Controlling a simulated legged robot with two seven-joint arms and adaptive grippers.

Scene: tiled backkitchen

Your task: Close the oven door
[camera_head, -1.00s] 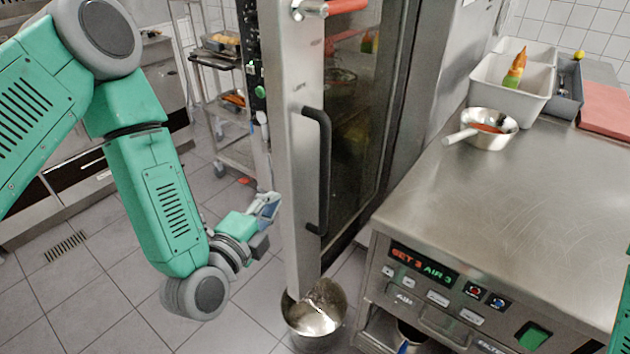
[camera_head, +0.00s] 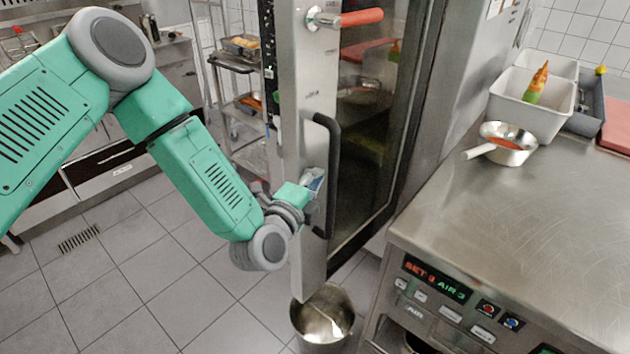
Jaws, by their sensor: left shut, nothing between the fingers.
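The oven door (camera_head: 313,95) stands open, with its steel edge facing me and its dark glass panel (camera_head: 362,140) on the right. A black bar handle (camera_head: 330,150) and a red-gripped lever (camera_head: 360,17) are on it. My left gripper (camera_head: 314,181) is shut and empty. It shows in front of the steel frame, just left of the handle's lower half; I cannot tell if it touches the door. My right gripper is out of view.
A steel counter (camera_head: 500,215) with a control panel (camera_head: 437,278) stands at the right, bearing a small pan (camera_head: 508,143) and white containers (camera_head: 540,92). A metal bucket (camera_head: 322,318) stands on the floor below the door. A wheeled rack (camera_head: 240,115) stands behind. Tiled floor at left is clear.

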